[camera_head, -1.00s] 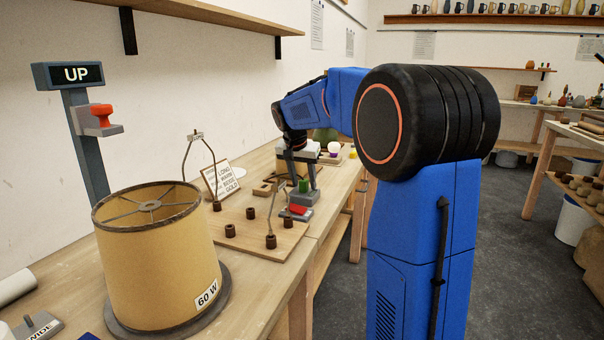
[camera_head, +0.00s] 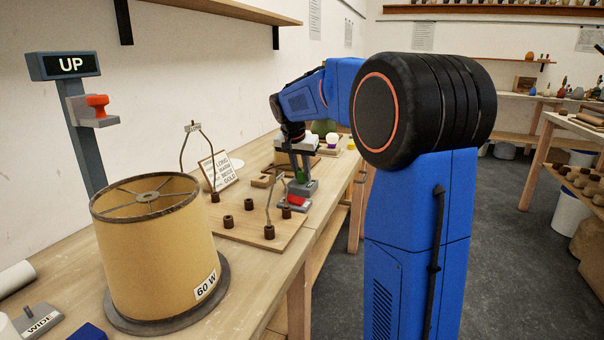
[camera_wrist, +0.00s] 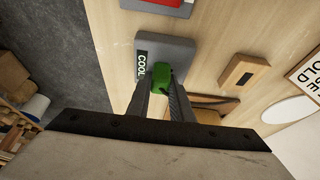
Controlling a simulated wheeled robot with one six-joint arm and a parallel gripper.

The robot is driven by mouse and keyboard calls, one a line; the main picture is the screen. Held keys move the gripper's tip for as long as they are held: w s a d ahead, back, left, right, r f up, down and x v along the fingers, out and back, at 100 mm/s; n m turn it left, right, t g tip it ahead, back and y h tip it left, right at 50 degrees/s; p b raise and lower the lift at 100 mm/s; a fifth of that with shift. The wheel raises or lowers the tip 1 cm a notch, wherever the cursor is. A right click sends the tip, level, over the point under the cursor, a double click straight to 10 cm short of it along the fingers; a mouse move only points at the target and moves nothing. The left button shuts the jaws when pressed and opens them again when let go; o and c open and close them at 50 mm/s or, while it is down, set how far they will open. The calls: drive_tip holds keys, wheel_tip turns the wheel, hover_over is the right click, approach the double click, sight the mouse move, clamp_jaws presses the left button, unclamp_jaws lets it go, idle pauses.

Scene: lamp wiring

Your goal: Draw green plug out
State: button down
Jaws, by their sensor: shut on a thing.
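The green plug (camera_wrist: 162,76) is between the fingertips of my gripper (camera_wrist: 160,92) in the wrist view, and the gripper is shut on it. In the wrist view it shows over a grey block (camera_wrist: 170,52) marked COOL. In the head view the green plug (camera_head: 301,177) is small, below my gripper (camera_head: 299,165), close above the grey block (camera_head: 301,188). I cannot tell whether its lower end is still inside the block.
A board (camera_head: 240,233) with several dark round sockets lies on the bench. A wire frame stands on it. A red-topped grey block (camera_head: 297,201) is close by. A lampshade marked 60 W (camera_head: 155,250) stands at the near left. A lettered sign (camera_head: 214,172) leans behind.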

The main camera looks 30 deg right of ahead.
sight(302, 171)
drive_tip(key=shift+r, duration=0.7)
idle(0.5)
drive_tip(key=shift+r, duration=2.2)
